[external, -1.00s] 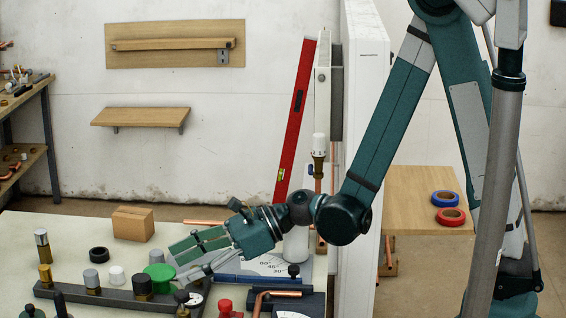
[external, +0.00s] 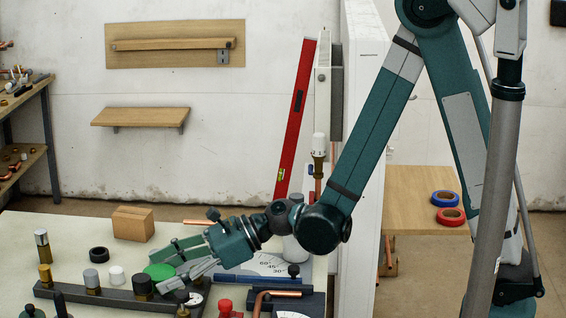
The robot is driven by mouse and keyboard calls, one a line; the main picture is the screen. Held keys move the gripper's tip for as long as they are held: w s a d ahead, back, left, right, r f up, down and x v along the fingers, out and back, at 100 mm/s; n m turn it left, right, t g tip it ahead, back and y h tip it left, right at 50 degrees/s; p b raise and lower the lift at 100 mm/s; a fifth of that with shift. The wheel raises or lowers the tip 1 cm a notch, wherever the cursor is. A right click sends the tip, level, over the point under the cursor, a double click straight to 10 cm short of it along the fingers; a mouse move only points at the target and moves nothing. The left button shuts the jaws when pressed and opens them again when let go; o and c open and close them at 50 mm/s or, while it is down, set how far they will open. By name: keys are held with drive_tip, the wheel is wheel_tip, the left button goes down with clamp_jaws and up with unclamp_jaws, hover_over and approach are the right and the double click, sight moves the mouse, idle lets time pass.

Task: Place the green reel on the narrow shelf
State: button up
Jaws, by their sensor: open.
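A green round piece, seemingly the green reel (external: 157,271), sits at the black rail on the bench, its top showing; its lower part is partly hidden by my gripper. My gripper (external: 164,269) is open, low over the bench, with its fingers on either side of the green piece; contact cannot be told. Two wooden shelves are on the back wall: a thin ledge on a backboard (external: 172,44) and a plain shelf (external: 140,117) below it. Both look empty. I cannot tell which is the narrow shelf.
The black rail (external: 112,297) carries several caps and fittings around my gripper. A wooden block (external: 132,223) and a black ring (external: 99,254) lie behind it. A white panel (external: 362,150) stands right of my gripper. Blue (external: 445,198) and red (external: 450,217) reels lie beyond it.

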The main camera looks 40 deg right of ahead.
sight(165, 271)
idle(0.4)
drive_tip(key=c, duration=1)
drive_tip(key=shift+r, duration=0.15)
drive_tip(key=shift+r+p, duration=1.6)
drive_tip(key=shift+r, duration=3.25)
